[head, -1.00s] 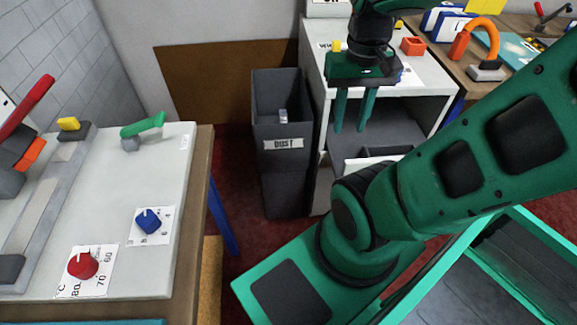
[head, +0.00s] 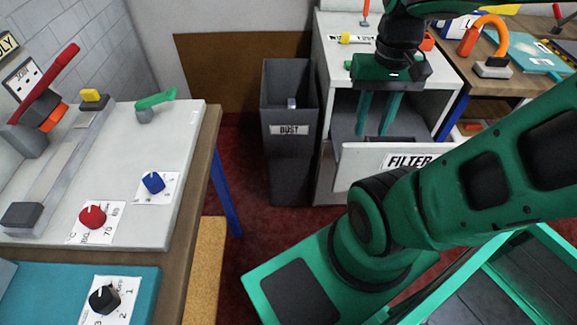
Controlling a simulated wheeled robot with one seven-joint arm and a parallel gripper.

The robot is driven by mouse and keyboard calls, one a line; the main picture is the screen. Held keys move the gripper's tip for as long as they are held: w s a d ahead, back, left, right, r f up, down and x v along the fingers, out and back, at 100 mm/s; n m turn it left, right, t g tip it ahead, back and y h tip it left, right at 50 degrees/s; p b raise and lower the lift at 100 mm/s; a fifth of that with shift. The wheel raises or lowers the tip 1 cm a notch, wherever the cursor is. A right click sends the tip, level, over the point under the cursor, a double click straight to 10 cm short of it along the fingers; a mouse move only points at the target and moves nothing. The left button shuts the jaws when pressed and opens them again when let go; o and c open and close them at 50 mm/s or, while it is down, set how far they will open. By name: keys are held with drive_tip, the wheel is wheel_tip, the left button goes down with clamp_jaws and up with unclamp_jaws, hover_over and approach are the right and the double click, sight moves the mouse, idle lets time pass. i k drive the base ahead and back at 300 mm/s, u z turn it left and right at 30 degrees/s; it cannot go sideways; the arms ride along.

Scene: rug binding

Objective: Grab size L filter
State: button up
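My gripper (head: 373,133) points down in the open front of the white cabinet (head: 330,60). Its two green fingers are apart with nothing seen between them. I cannot make out a filter in the drawer. A white and blue item (head: 441,23) with what looks like an L on it stands at the back right, partly behind my arm; I cannot tell whether it is a filter.
A grey DUST bin (head: 290,105) stands left of the cabinet. A workbench (head: 185,220) with red, blue and black knobs is on the left. A wooden table (head: 520,85) with an orange-handled tool (head: 484,38) is at the back right. Red floor shows between bench and cabinet.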

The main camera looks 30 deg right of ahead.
sight(454, 30)
drive_tip(key=k, duration=0.45)
drive_tip(key=u, duration=0.25)
drive_tip(key=i, duration=0.5)
drive_tip(key=z, duration=0.6)
drive_tip(key=k, duration=1.3)
drive_tip(key=z, duration=0.8)
drive_tip(key=i, duration=0.85)
drive_tip(key=u, duration=0.15)
